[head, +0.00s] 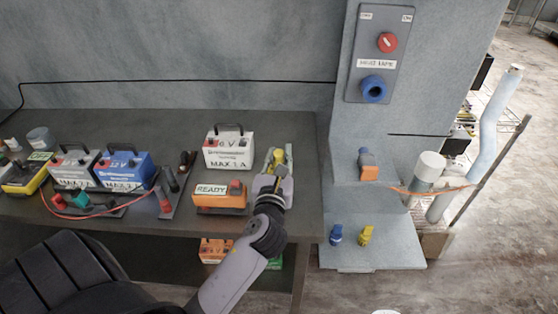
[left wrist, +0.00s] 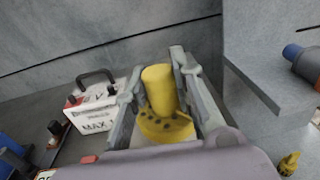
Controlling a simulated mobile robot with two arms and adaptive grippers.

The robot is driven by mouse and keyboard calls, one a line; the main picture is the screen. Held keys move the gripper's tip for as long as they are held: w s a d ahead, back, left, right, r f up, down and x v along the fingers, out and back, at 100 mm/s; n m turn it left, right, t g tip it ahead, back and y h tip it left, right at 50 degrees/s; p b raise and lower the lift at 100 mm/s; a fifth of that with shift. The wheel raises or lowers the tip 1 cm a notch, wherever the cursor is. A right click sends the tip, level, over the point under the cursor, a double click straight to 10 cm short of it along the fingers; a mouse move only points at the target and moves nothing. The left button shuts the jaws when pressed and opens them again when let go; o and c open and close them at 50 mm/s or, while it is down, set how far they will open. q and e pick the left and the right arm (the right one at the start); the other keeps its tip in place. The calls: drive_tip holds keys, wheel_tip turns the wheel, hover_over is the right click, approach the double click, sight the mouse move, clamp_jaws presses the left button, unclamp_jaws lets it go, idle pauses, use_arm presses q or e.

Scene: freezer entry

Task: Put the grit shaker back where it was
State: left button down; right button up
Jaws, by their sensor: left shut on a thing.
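The yellow grit shaker (head: 279,156) is between the fingers of my left gripper (head: 276,160), at the right end of the dark bench (head: 300,135). In the left wrist view the shaker (left wrist: 158,92) shows as a yellow cylinder with a wider, dark-dotted part nearest the camera. The left gripper's fingers (left wrist: 157,92) lie along both sides of it and are shut on it. Whether the shaker touches the bench cannot be told. My right gripper is not in view.
A white 6 V battery (head: 229,150) and an orange READY box (head: 219,197) stand just left of the gripper. A blue-grey stand (head: 372,255) is to the right, with a blue-and-orange item (head: 368,165) on its ledge and blue (head: 336,235) and yellow (head: 366,236) pieces on its base.

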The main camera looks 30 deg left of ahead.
use_arm(q)
drive_tip(key=shift+f, duration=0.3)
drive_tip(key=c, duration=1.4)
unclamp_jaws()
drive_tip(key=shift+f, duration=0.1)
drive_tip(key=shift+o, duration=0.2)
drive_tip(key=b+v, duration=0.3)
drive_tip(key=v, duration=0.9)
drive_tip(key=shift+d, duration=0.1)
